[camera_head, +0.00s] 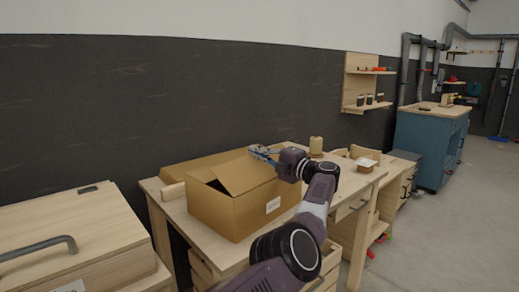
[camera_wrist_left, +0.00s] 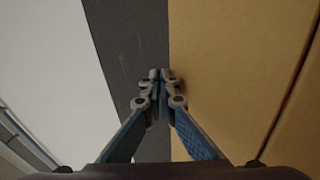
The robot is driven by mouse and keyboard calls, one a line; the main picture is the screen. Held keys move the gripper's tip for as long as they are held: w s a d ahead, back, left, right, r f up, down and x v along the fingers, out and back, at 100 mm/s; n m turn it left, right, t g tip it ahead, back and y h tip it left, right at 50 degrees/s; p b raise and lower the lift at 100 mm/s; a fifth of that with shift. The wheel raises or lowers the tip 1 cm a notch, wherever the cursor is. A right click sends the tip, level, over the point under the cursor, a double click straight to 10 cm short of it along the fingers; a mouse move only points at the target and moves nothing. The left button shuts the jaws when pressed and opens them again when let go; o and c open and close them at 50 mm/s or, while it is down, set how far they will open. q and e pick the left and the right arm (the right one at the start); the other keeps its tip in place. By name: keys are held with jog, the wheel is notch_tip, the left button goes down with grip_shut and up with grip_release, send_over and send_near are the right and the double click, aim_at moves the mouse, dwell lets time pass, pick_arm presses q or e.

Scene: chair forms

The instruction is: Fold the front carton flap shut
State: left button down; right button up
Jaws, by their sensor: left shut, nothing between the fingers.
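The open brown carton (camera_head: 232,211) stands on the wooden workbench, with a white label on its side. One flap (camera_head: 245,174) is tilted over the carton's opening, and a dark gap shows beside it. My left gripper (camera_head: 260,153) is at this flap's upper right edge, shut and empty; I cannot tell whether it touches the flap. In the left wrist view my closed fingertips (camera_wrist_left: 160,76) are beside a large cardboard face (camera_wrist_left: 235,75). The carton's inside is mostly hidden. My right gripper is not in view.
The workbench top (camera_head: 238,258) is bare in front of the carton. A tan spool-like object (camera_head: 316,146) and a small box (camera_head: 366,163) stand to the right. A wooden chest with a handle (camera_head: 65,235) is at the left. A dark wall is behind.

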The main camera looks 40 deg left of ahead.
pick_arm(q)
jog(key=shift+a+f, duration=0.15)
jog(key=shift+a, duration=0.05)
jog(key=shift+a+f+h, duration=0.35)
jog(key=shift+f+h, duration=0.25)
jog(key=shift+h, duration=0.2)
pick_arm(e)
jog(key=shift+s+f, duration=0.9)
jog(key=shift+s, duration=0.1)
